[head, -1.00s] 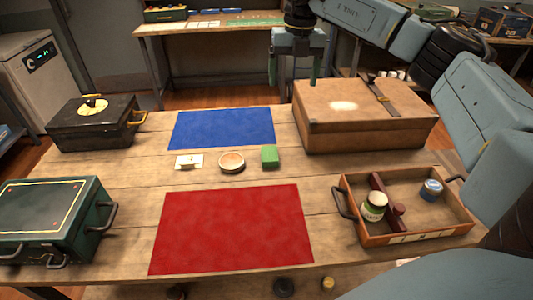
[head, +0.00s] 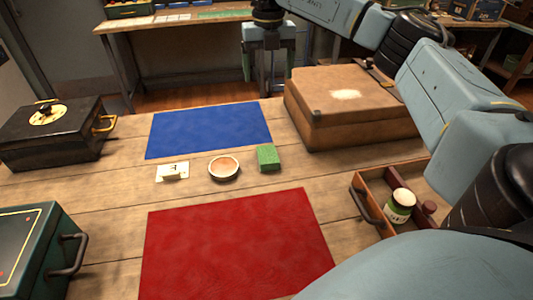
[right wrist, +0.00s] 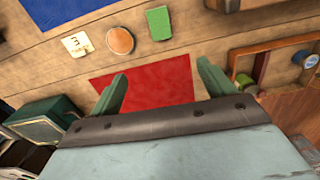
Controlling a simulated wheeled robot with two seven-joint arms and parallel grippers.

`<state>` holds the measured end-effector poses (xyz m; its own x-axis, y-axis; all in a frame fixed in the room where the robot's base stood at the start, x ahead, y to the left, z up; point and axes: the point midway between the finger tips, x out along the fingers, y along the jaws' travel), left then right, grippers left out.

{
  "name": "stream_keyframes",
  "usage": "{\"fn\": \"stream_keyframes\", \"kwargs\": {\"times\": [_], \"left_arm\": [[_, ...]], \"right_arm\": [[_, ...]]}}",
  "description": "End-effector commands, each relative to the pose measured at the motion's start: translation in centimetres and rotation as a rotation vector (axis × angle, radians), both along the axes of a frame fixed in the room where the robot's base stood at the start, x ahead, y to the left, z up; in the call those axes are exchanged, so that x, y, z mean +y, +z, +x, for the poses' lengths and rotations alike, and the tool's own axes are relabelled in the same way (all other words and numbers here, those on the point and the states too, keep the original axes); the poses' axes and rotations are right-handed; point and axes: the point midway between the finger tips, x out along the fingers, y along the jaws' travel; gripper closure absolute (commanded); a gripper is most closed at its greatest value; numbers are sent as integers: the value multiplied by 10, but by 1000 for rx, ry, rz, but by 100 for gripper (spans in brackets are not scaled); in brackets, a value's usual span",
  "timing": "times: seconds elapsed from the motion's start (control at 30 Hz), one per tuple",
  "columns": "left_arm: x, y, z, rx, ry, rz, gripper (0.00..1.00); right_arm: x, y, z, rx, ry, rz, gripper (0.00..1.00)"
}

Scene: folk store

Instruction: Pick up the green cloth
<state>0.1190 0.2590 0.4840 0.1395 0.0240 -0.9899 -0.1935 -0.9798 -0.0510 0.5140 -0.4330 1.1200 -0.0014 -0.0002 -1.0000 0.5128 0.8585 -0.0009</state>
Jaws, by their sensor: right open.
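The green cloth (head: 268,158) is a small folded block lying on the wooden table, just right of a round tin and between the blue and red mats. In the right wrist view the green cloth (right wrist: 159,23) lies beyond the fingers, near the top middle. My right gripper (head: 265,75) hangs above the far side of the table, behind the blue mat and apart from the cloth. In the right wrist view its fingers (right wrist: 162,85) are spread wide with nothing between them. My left gripper is not in view.
The round tin (head: 223,168) and a white card (head: 172,171) sit left of the cloth. A brown case (head: 350,110) stands behind it to the right. The blue mat (head: 208,130) and red mat (head: 235,245) lie flat. An open tray (head: 372,190) is at the right.

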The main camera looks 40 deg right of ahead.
Motion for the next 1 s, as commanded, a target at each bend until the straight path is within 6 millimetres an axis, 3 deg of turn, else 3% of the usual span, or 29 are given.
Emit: {"fn": "stream_keyframes", "kwargs": {"times": [0.03, 0.17, 0.4, 0.77, 1.0], "left_arm": [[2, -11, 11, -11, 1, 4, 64], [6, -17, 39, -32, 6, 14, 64], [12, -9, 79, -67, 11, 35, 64], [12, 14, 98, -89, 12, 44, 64], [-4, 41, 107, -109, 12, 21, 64]], "right_arm": [[0, -19, 0, 0, 0, 0, 18], [0, -56, 0, 0, 0, 0, 18], [0, -114, 0, 0, 0, 0, 18], [0, -147, 0, 0, 0, 0, 18], [-1, -189, -1, 3, 0, -1, 18]]}}
